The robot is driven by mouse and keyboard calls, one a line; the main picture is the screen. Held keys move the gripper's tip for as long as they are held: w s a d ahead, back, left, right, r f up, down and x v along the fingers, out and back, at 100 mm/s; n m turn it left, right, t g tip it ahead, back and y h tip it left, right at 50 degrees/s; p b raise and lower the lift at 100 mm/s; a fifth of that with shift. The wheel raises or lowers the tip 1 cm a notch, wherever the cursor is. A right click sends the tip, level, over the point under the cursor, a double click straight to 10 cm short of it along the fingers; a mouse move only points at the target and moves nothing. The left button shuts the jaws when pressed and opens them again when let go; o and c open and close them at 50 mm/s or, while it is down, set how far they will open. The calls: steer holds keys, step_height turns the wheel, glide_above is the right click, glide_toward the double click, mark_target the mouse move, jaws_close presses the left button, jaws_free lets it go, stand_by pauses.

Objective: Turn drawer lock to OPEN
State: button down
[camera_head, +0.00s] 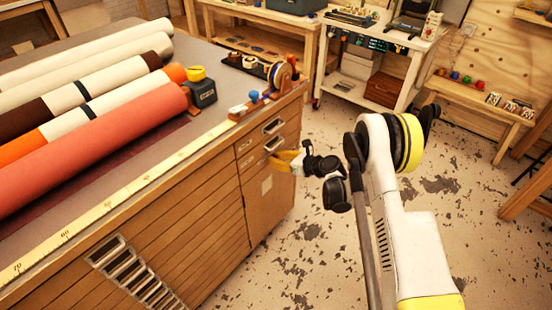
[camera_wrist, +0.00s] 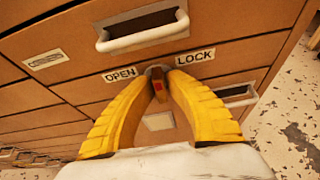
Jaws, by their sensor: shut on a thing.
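The drawer lock (camera_wrist: 158,86) shows in the wrist view as a small brown lever with a red mark, on a grey round base. It sits on the wooden drawer front between an OPEN label (camera_wrist: 120,74) on the left and a LOCK label (camera_wrist: 195,57) on the right. My gripper (camera_wrist: 158,79) has its yellow fingers shut on the lock, one on each side. The lever's lower end points down between the fingers. In the head view my gripper (camera_head: 285,161) is against the cabinet's end, and the lock is hidden there.
A drawer handle (camera_wrist: 143,30) is just above the lock, and another handle (camera_wrist: 238,95) is at the lower right. The cabinet (camera_head: 190,240) carries several rolls, including a red roll (camera_head: 90,150). Open floor (camera_head: 300,265) lies to the right of the cabinet.

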steer(key=n+t+h, duration=0.1)
steer(key=n, duration=0.2)
steer(key=shift+a+t, duration=0.1)
steer(key=shift+t, duration=0.3)
steer(key=shift+n+t+h, duration=0.5)
steer(key=shift+n+t, duration=0.2)
steer(key=shift+n, duration=0.5)
steer(key=c, duration=1.5)
jaws_free()
steer(key=shift+w, duration=0.1)
